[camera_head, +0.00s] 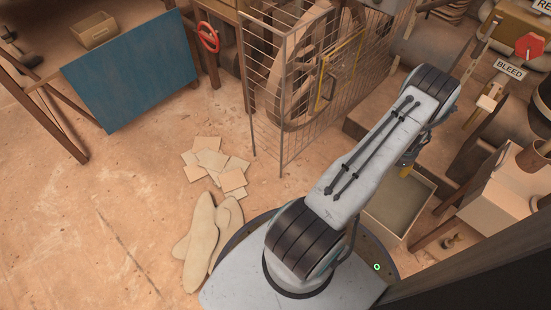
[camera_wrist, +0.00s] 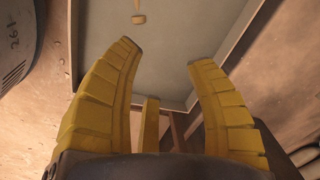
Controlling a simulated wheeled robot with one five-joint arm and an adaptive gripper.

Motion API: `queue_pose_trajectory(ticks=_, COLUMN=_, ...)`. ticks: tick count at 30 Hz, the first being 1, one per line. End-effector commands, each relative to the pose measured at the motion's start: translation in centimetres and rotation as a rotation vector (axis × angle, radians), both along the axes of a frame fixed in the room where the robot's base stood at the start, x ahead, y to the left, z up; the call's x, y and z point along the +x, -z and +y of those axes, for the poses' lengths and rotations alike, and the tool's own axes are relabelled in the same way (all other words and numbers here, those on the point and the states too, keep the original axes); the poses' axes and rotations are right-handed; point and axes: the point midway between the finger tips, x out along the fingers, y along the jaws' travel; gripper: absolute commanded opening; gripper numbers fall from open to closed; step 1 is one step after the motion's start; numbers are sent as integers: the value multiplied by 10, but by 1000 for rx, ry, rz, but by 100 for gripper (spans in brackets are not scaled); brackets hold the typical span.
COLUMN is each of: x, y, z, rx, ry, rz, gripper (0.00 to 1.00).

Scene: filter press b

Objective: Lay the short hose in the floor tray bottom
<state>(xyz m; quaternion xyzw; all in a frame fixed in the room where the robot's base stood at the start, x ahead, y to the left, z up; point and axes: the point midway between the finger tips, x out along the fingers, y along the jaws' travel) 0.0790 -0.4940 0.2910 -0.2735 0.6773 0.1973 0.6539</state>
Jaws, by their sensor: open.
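The floor tray (camera_head: 396,208) is a shallow rectangular box with a grey-green bottom, at right of centre in the head view, partly behind my arm. In the wrist view the tray bottom (camera_wrist: 170,75) lies beyond my fingers. No hose is clearly seen.
A wire cage (camera_head: 290,85) stands behind my arm. Brown machinery with a BLEED sign (camera_head: 510,69) and a pale box (camera_head: 505,200) crowd the right. The left floor is open.

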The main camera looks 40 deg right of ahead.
Motion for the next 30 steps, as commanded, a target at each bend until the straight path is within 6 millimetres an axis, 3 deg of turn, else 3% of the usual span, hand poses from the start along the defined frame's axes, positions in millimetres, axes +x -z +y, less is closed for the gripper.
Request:
queue_pose_trajectory(ticks=1, x=32, y=-27, z=0, rx=-11, ry=-95, rz=3, gripper=50)
queue_pose_trajectory(ticks=3, x=73, y=-62, z=9, rx=-16, ry=-230, rz=8, gripper=50)
queue_pose_trajectory(ticks=8, x=163, y=-139, z=54, rx=-31, ry=-557, rz=20, gripper=50)
queue_pose_trajectory(ticks=12, x=222, y=-200, z=115, rx=-45, ry=-841, rz=29, gripper=50)
queue_pose_trajectory(ticks=15, x=252, y=-239, z=168, rx=-58, ry=-1044, rz=35, gripper=50)
queue_pose_trajectory(ticks=18, x=270, y=-274, z=224, rx=-72, ry=-1246, rz=41, gripper=50)
queue_pose_trajectory(ticks=22, x=275, y=-311, z=298, rx=-93, ry=-1510, rz=47, gripper=50)
queue_pose_trajectory(ticks=27, x=254, y=-345, z=385, rx=-126, ry=-1843, rz=51, gripper=50)
queue_pose_trajectory(ticks=30, x=232, y=-356, z=424, rx=-143, ry=-2019, rz=54, gripper=50)
